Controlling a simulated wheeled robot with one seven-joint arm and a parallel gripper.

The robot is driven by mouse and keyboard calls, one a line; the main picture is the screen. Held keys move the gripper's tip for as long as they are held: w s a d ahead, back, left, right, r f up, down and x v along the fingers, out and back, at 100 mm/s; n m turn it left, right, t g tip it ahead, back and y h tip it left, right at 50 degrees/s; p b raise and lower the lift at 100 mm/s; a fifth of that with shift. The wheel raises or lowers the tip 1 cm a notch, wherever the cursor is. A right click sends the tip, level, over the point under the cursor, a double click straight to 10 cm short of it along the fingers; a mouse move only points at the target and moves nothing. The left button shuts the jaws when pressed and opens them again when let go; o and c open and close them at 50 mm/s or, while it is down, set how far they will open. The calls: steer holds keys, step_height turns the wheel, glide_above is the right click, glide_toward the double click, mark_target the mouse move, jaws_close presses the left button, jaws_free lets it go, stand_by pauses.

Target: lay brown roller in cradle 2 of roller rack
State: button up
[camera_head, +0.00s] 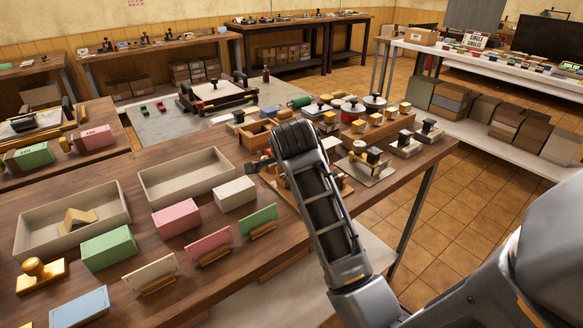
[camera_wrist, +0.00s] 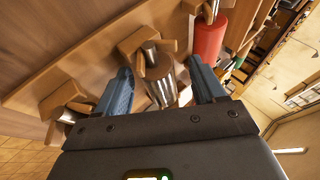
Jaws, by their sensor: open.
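In the wrist view, the brown roller (camera_wrist: 159,68) with silver ends is between the two blue fingertips of my gripper (camera_wrist: 161,85). The fingers stand apart, with gaps on both sides of the roller. The roller's far end is at a wooden cradle (camera_wrist: 133,42) of the roller rack; I cannot tell whether it rests there or which cradle number it is. Another wooden cradle (camera_wrist: 62,98) is at the left and looks empty of any coloured roller. A red roller (camera_wrist: 209,40) is at the right. In the head view my arm hides the roller and most of the rack.
In the head view, a wooden table carries two beige trays (camera_head: 75,245) (camera_head: 187,198), coloured blocks such as a pink one (camera_head: 177,218), and card stands. Stamps and wooden-knobbed pieces (camera_head: 372,155) crowd the right of my arm. The table's right edge is close to the arm.

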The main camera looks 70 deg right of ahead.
steer(key=shift+f, duration=0.1)
steer(key=v, duration=0.8)
stand_by(0.7)
